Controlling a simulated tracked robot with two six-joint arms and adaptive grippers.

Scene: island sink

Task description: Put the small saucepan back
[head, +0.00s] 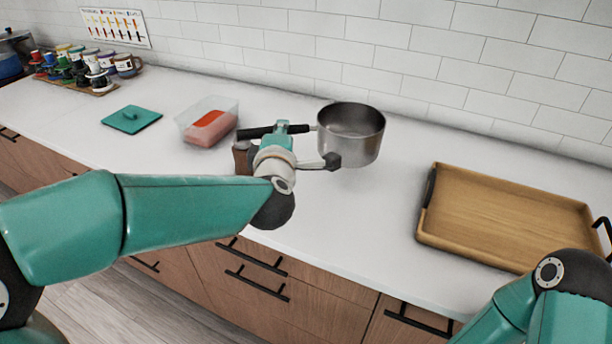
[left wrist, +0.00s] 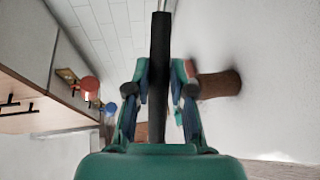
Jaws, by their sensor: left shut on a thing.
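The small saucepan (head: 352,136) is a grey metal pot with a long black handle pointing left in the head view. It looks upright, at the back of the white counter near the tiled wall. I cannot tell whether its base touches the counter. My left gripper (head: 285,130) is shut on the handle, between its free end and the pot. In the left wrist view the black handle (left wrist: 160,60) stands between the two fingers (left wrist: 158,92); the pot itself is not visible there.
A wooden tray (head: 520,255) with dark handles lies at the right. Left of the saucepan are a brown object (head: 241,158), a clear container with red contents (head: 208,122) and a teal lid (head: 132,118). Several jars and mugs (head: 90,68) stand far left. Counter between saucepan and tray is clear.

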